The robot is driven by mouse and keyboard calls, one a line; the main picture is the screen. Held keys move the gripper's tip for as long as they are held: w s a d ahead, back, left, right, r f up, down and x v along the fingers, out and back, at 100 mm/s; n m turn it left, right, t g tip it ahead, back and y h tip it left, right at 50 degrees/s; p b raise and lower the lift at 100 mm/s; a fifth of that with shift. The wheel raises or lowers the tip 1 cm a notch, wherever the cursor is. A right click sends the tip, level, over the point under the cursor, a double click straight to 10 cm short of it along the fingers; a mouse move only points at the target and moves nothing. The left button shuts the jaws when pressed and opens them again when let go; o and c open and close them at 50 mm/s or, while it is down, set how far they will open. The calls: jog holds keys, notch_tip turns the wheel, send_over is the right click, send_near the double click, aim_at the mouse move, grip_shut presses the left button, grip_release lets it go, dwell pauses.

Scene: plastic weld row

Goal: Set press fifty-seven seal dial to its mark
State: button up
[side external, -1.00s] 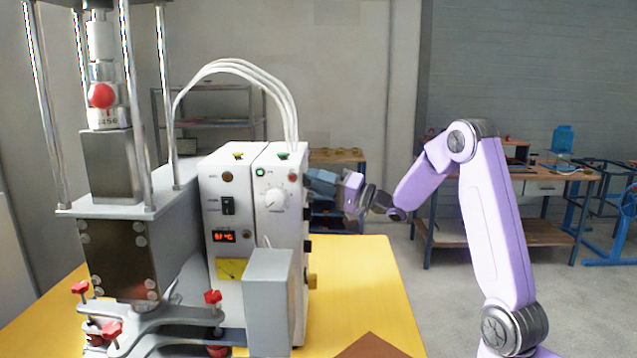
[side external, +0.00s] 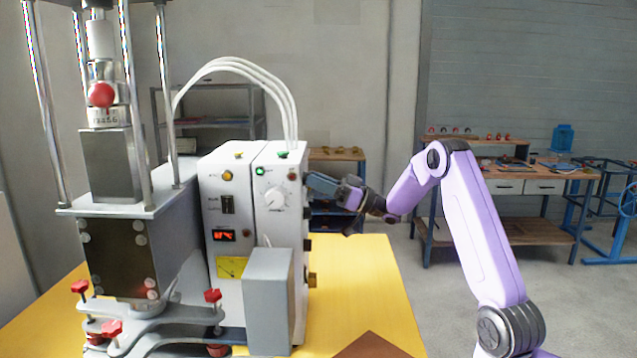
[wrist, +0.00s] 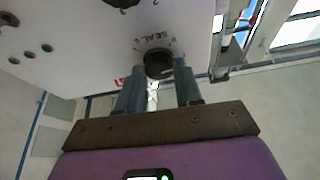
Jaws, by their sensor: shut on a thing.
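The seal dial (wrist: 158,63) is a round black knob on the white control box (wrist: 100,45), below the printed word SEAL in the wrist view. Small scale marks surround it, too small to read, and I cannot make out its pointer. My gripper (wrist: 159,66) is shut on the dial, one blue-grey finger on each side. In the side external view my gripper (side external: 309,182) meets the right side of the control box (side external: 240,220). The dial is hidden there behind the box edge and fingers.
The press (side external: 120,250) with red-knobbed clamps stands left of the box on a yellow table (side external: 350,290). White hoses (side external: 240,70) arch above the box. The front carries a white knob (side external: 276,198), lamps and a red display (side external: 224,236). A workbench (side external: 520,190) stands behind.

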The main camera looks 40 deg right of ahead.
jog(key=shift+w+d+n+g+y, duration=0.1)
jog(key=shift+n+g+y, duration=0.6)
jog(key=shift+n, duration=1.15)
jog(key=shift+w+a+n+g+y, duration=0.1)
jog(key=shift+n+g+y, duration=0.25)
jog(key=shift+n+g, duration=1)
jog(key=shift+d+n+g+y, duration=0.1)
jog(key=shift+n+g+y, duration=0.35)
jog(key=shift+n, duration=1.85)
jog(key=o, duration=1)
jog(key=shift+d, duration=0.1)
jog(key=v, duration=1.7)
jog(key=shift+s+d+f, duration=0.1)
jog(key=shift+f, duration=0.1)
